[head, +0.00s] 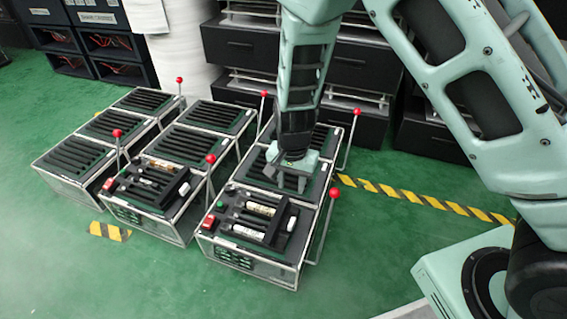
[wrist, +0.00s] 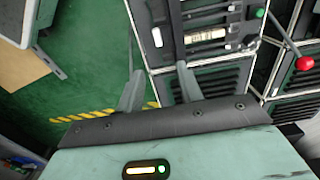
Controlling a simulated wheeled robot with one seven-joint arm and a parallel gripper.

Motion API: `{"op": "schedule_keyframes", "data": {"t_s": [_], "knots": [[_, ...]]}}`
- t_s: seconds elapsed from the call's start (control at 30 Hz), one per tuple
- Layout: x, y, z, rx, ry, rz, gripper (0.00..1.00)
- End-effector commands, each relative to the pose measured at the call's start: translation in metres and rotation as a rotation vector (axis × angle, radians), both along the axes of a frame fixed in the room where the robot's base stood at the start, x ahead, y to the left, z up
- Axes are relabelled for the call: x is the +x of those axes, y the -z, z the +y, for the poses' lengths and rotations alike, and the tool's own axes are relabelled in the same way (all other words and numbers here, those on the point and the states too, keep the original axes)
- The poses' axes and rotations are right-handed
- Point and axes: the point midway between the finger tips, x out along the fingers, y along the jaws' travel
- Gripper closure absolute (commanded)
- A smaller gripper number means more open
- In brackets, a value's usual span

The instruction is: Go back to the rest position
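My gripper (head: 289,180) hangs over the right-hand row of lever fixtures, above the middle unit. In the wrist view my gripper (wrist: 160,90) shows two grey fingers spread well apart with nothing between them. The near right fixture (head: 258,243) has a black slotted top with pale cylinders, a green button and a white switch. Its red-knobbed lever (head: 333,193) stands upright at the right side. The near middle fixture (head: 145,192) has a red button and pale and orange cylinders.
More slotted fixtures stand in rows, including the left row (head: 75,160), with several red-knobbed levers upright. Black drawer cabinets (head: 240,45) and a white column (head: 183,60) stand behind. Yellow-black tape (head: 425,200) marks the green floor, which is clear at the front left.

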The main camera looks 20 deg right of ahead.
Motion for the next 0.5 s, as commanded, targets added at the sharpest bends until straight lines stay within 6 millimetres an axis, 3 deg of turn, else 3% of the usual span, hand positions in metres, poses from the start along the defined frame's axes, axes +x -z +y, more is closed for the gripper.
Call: {"op": "schedule_keyframes", "data": {"t_s": [0.17, 0.27, 0.37, 0.5], "knots": [[0.000, -0.001, 0.001, 0.001, -0.002, 0.000, 0.64], [-0.007, -0.012, 0.007, 0.022, -0.035, 0.008, 0.64], [-0.024, -0.039, 0.022, 0.069, -0.130, 0.020, 0.64], [-0.067, -0.095, 0.044, 0.144, -0.358, 0.033, 0.64]]}}
